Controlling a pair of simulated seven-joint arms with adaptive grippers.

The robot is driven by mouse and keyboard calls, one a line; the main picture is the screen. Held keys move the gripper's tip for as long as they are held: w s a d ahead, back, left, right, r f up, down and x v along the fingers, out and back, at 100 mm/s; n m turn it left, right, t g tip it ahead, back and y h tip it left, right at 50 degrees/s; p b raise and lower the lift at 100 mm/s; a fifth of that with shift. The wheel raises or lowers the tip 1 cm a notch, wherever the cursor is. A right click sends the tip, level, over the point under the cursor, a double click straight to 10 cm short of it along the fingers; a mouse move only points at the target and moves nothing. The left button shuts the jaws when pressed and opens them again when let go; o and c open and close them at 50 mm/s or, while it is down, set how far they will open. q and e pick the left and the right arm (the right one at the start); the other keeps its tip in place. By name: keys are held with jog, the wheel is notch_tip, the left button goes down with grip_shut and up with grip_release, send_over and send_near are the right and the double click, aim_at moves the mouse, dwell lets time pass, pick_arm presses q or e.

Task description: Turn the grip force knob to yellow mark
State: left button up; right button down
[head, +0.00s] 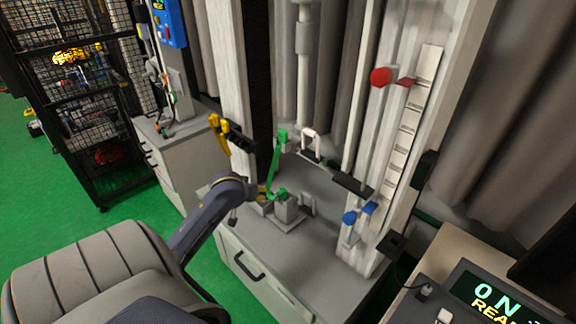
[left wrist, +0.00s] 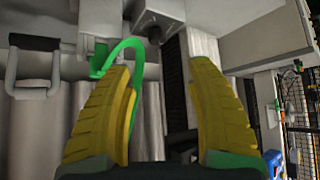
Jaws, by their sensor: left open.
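In the left wrist view my left gripper (left wrist: 160,80) is open and empty, its two yellow fingers wide apart. A curved green piece (left wrist: 128,45) passes behind the left finger, and a grey block (left wrist: 160,18) shows above the gap. In the head view my left arm (head: 210,215) reaches over the front of the grey bench, near a green upright piece (head: 274,170) and a small grey block (head: 288,208). I cannot make out the grip force knob or its yellow mark for certain. My right gripper is not in view.
The tower rail carries a red marker (head: 380,77) and a blue marker (head: 349,217). A lit display panel (head: 495,300) stands at the lower right. A white handle (head: 311,143) rises behind the green piece. A black mesh cage (head: 85,100) stands at the left; green floor lies between.

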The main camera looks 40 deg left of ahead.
aim_at(263, 193)
pick_arm(q)
jog(key=x, duration=1.7)
jog(key=shift+w+d+r, duration=0.1)
jog(key=shift+w+d, duration=0.2)
jog(key=shift+w, duration=0.1)
jog(key=shift+c, duration=0.3)
jog(key=c, duration=1.1)
